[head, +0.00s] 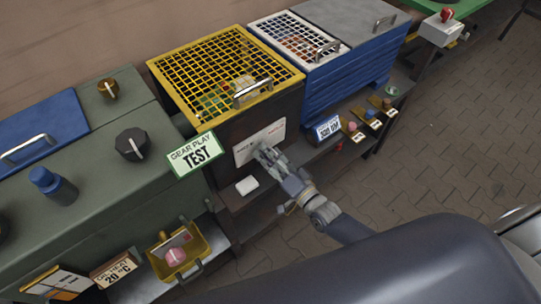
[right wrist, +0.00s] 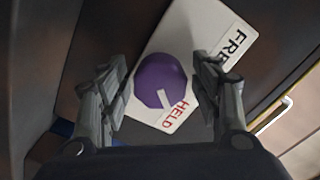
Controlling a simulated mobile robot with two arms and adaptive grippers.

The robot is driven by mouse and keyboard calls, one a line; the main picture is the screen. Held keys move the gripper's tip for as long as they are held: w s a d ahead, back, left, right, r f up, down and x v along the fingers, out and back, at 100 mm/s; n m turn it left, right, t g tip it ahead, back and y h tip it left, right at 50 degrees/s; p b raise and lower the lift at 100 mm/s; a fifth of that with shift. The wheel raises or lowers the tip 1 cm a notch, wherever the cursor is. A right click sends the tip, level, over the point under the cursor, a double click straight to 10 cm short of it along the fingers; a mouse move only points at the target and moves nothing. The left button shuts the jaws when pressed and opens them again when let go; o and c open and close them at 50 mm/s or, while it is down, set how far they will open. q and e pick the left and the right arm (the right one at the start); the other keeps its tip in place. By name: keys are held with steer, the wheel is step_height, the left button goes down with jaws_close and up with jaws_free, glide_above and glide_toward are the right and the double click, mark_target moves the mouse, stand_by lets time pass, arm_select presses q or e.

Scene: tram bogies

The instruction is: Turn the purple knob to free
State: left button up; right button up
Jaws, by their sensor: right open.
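The purple knob (right wrist: 158,78) sits on a white plate (right wrist: 206,28) marked FREE and HELD in the right wrist view. Its white pointer line is turned toward the word HELD. My right gripper (right wrist: 161,70) is open, with one finger on each side of the knob. I cannot tell whether the fingers touch it. In the head view my right gripper (head: 266,156) is at the white plate (head: 243,153) on the front of the dark box with the yellow mesh lid, and the knob is hidden behind it. My left gripper is not in view.
The yellow mesh lid (head: 222,72) has a metal handle. A green sign reading GEAR PLAY TEST (head: 195,154) stands left of my right gripper. A small white block (head: 247,185) lies below it on the ledge. A yellow tray (head: 180,252) is at lower left. Paved floor (head: 450,130) is open at right.

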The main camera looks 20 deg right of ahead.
steer(key=c, duration=1.1)
